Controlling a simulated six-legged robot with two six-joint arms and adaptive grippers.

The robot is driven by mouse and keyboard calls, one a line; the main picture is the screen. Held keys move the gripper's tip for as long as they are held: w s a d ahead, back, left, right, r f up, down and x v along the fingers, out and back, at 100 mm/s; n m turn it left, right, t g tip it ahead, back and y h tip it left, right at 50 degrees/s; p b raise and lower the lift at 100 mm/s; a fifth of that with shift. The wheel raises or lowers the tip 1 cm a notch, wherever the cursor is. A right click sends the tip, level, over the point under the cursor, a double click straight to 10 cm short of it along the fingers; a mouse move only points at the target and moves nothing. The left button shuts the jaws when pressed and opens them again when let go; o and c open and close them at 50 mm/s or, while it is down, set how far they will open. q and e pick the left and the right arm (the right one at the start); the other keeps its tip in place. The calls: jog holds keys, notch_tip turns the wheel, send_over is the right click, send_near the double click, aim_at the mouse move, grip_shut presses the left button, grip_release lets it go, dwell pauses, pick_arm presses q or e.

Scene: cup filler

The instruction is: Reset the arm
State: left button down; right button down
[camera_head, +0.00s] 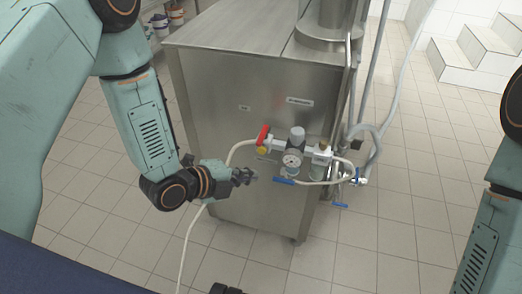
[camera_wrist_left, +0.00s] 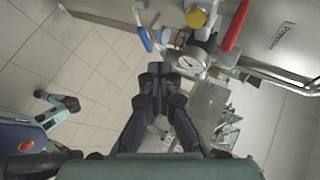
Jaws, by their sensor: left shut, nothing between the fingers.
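My left gripper (camera_head: 246,176) is in front of the steel machine, just left of the valve assembly. It is shut and empty; its dark fingers also show in the left wrist view (camera_wrist_left: 160,84). The red valve handle (camera_head: 263,135) stands upright at the left of the assembly, above and right of the gripper. A blue valve handle (camera_head: 284,181) lies roughly level to the right of the gripper. The gauge (camera_head: 292,159) sits between them. In the left wrist view the gauge (camera_wrist_left: 192,63) is just beyond the fingertips, with the red handle (camera_wrist_left: 235,27) to the right.
The steel cabinet (camera_head: 225,85) fills the middle, with hoses and pipes (camera_head: 372,130) on its right side. A pale hose (camera_head: 190,235) hangs below the gripper. White steps (camera_head: 465,55) are at the right. Tiled floor is clear around the cabinet.

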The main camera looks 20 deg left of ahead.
pick_arm(q)
jog(key=s+a+f+n+g+y, duration=0.2)
jog(key=s+f+n+g, duration=0.1)
jog(key=s+n, duration=0.5)
jog(key=s+a+f+n+g+y, duration=0.2)
jog(key=s+a+f+n+g, duration=0.1)
jog(key=s+n, duration=0.5)
jog(key=s+a+f+n+g+y, duration=0.2)
jog(key=s+f+n, duration=0.3)
jog(key=s+n, duration=0.3)
jog(key=s+a+g, duration=0.1)
jog(key=s, duration=0.3)
jog(key=shift+s+f+y, duration=0.2)
jog(key=shift+f+y, duration=0.1)
jog(key=shift+y, duration=0.1)
jog(key=shift+a, duration=0.1)
